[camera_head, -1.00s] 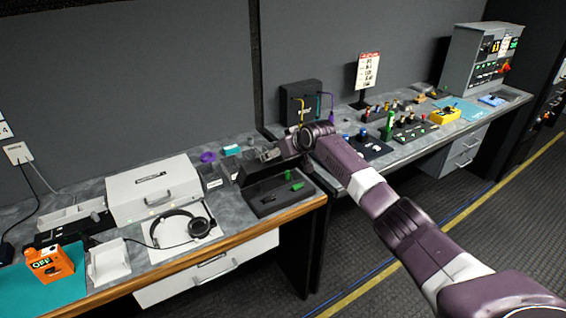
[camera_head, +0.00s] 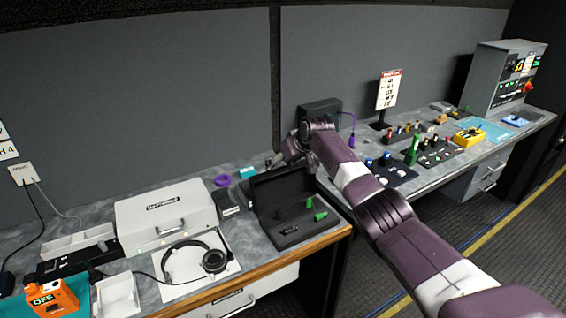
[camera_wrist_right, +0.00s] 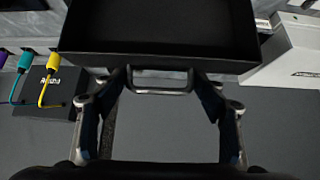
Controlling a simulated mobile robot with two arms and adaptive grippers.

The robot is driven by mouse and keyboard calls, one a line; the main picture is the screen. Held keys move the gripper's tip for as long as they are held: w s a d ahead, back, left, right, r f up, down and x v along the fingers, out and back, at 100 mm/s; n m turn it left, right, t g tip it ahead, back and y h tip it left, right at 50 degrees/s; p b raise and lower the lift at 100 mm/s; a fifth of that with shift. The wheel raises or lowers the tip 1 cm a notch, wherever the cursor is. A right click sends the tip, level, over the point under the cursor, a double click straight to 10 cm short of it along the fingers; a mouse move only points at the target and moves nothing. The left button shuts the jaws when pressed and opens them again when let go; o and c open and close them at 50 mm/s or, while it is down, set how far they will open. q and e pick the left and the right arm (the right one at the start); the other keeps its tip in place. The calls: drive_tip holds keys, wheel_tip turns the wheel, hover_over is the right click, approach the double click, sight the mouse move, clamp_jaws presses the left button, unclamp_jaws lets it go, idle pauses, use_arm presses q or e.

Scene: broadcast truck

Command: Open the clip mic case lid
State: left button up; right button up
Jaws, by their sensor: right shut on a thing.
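The black clip mic case (camera_head: 291,237) sits at the right end of the near desk. Its lid (camera_head: 279,187) stands raised at the back, so the inside shows, with green clips (camera_head: 315,210) and small dark pieces in it. My right gripper (camera_head: 279,160) is at the top edge of the lid, partly hidden by my wrist. My left gripper is not in view.
A white box (camera_head: 165,218) and headphones (camera_head: 195,258) are left of the case. A black box (camera_head: 320,113) with cables is on the far desk, beyond my right arm.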

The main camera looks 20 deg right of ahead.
drive_tip(key=shift+w+r, duration=0.55)
drive_tip(key=shift+w, duration=0.1)
drive_tip(key=o, duration=1.4)
drive_tip(key=shift+c, duration=0.2)
drive_tip(key=shift+o, duration=1.4)
drive_tip(key=shift+s+a+f, duration=0.1)
drive_tip(key=shift+s+f, duration=0.05)
drive_tip(key=shift+f, duration=0.15)
drive_tip(key=shift+s, duration=0.1)
